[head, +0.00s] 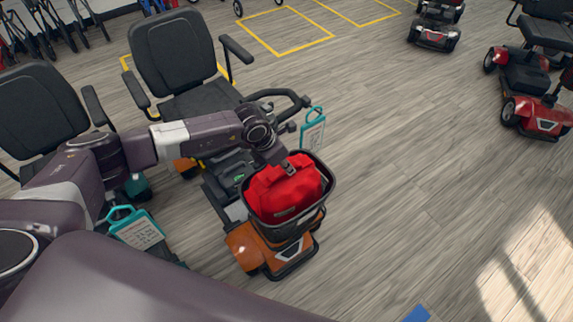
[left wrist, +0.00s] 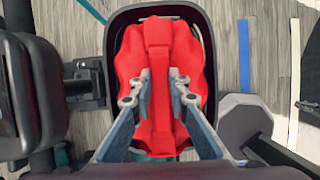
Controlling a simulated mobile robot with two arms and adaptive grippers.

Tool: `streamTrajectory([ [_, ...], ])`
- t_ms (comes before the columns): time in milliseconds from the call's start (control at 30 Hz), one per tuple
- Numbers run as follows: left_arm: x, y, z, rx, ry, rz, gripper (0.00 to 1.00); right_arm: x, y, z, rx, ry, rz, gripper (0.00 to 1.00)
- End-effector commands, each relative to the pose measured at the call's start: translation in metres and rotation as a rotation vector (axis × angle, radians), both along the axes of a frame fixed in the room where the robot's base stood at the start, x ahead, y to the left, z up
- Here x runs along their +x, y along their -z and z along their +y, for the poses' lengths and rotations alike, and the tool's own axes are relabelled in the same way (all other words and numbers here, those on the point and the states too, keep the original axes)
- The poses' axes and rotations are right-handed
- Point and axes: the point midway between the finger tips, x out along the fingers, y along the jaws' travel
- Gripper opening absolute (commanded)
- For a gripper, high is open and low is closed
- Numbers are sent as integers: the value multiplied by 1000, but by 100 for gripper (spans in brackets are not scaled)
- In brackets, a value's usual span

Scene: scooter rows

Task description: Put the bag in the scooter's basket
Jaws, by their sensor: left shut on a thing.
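The red bag (head: 283,190) sits inside the dark basket (head: 330,187) at the front of an orange scooter (head: 243,246). In the left wrist view the bag (left wrist: 135,50) fills most of the basket (left wrist: 200,15), whose rim surrounds it. My left gripper (head: 287,168) reaches down over the basket from the left. In the left wrist view its two fingers (left wrist: 159,78) are on either side of the raised strap along the bag's middle and are shut on it. The bag's underside is hidden. My right gripper is in neither view.
The scooter's black seat (head: 172,52) and handlebar (head: 275,97) stand behind the basket. A teal-framed tag (head: 312,130) hangs beside it. Another scooter seat (head: 38,105) is at the left. Red scooters (head: 530,90) stand at the far right. The floor to the right (head: 420,180) is clear.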

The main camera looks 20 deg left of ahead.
Motion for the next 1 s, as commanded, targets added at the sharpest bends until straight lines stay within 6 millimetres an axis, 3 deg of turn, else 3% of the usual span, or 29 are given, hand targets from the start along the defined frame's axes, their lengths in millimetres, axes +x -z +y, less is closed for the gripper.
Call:
streamTrajectory([
  [67, 1, 3, 0, -2, 0, -2, 0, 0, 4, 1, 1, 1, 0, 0],
  [100, 0, 2, 0, 0, 0, 0, 20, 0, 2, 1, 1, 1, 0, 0],
  [233, 0, 2, 0, 0, 0, 0, 33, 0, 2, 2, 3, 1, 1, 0],
  [667, -2, -8, 3, 0, 0, -1, 33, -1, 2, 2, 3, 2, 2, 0],
  [1000, -22, -69, 18, -1, 1, -4, 33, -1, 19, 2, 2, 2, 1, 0],
])
